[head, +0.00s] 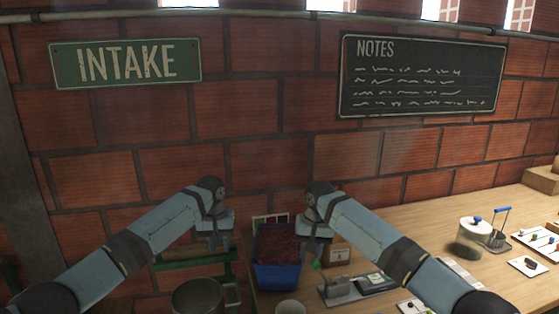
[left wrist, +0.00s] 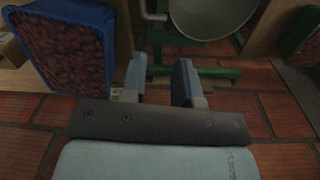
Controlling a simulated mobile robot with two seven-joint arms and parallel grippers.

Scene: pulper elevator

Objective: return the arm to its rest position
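My left gripper (head: 220,241) hangs in the air in the head view, left of a blue crate (head: 277,277) filled with dark red fruit. In the left wrist view its two fingers (left wrist: 159,84) stand apart with nothing between them. The blue crate also shows at the upper left there (left wrist: 112,62). My right gripper (head: 312,254) is just right of the crate in the head view, pointing down. Its fingertips are small and partly hidden, and I cannot tell whether it is open.
The wooden table (head: 400,230) carries a glass jar (head: 469,241), a scale (head: 372,283) and white trays (head: 540,243) on the right. A metal pot (head: 198,297) and a green frame (head: 187,265) stand left of the crate. A brick wall is behind.

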